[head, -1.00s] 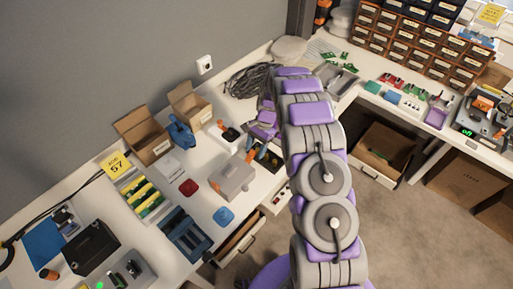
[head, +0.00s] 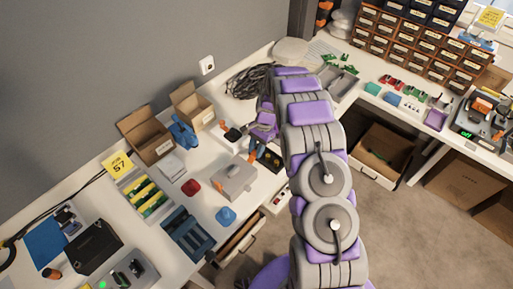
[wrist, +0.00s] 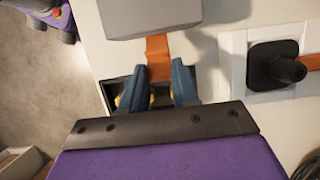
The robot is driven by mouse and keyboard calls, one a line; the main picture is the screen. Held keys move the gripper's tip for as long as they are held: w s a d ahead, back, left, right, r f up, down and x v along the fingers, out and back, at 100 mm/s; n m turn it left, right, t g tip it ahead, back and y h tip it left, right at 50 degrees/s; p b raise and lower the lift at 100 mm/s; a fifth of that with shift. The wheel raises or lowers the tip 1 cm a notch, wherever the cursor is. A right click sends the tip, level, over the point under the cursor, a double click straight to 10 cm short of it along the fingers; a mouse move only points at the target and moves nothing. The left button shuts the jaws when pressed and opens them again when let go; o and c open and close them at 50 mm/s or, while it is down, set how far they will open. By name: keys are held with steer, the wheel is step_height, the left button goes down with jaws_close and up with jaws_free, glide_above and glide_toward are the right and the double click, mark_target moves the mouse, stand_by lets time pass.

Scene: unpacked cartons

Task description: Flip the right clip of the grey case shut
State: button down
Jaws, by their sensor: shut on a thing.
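The grey case (head: 235,179) lies on the white bench in the head view. Its left orange clip (head: 219,188) shows on the near left side. Its right orange clip (head: 252,157) sticks out at the far right side, by my gripper. In the wrist view the grey case (wrist: 150,17) is at the top edge and the right clip (wrist: 158,55) reaches from it towards me. My gripper (wrist: 157,88) has its blue fingers on both sides of the clip's end and is shut on it. The clip's hinge is not clear to see.
A black tray with yellow parts (head: 271,159) lies right beside the gripper. A white plate with a black-and-orange lever (head: 230,132) stands behind. A red piece (head: 191,187) and a blue piece (head: 226,216) lie near the case. An open drawer (head: 240,240) is below the bench edge.

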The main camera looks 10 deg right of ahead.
mark_target(251, 157)
steer(key=shift+s+a+r+t+h+p, duration=0.3)
steer(key=shift+a+r+t+h+p, duration=0.25)
steer(key=shift+h+p, duration=0.4)
steer(key=shift+s+a+r+t+h+p, duration=0.15)
steer(key=shift+s+a+t+h+p, duration=0.3)
steer(key=shift+t+h, duration=0.35)
steer(key=t+h+b, duration=0.1)
steer(key=s+a+h+b, duration=0.1)
steer(key=b, duration=0.1)
steer(key=shift+a+t, duration=0.25)
steer(key=shift+t, duration=0.1)
steer(key=h+b, duration=0.1)
steer(key=b, duration=0.1)
steer(key=a+t+h+b, duration=0.1)
steer(key=b, duration=0.1)
steer(key=shift+s+a, duration=0.1)
steer(key=shift+s, duration=0.3)
steer(key=c, duration=0.8)
jaws_free()
steer(key=shift+a, duration=0.2)
steer(key=shift+c, duration=0.2)
steer(key=shift+d+r, duration=0.1)
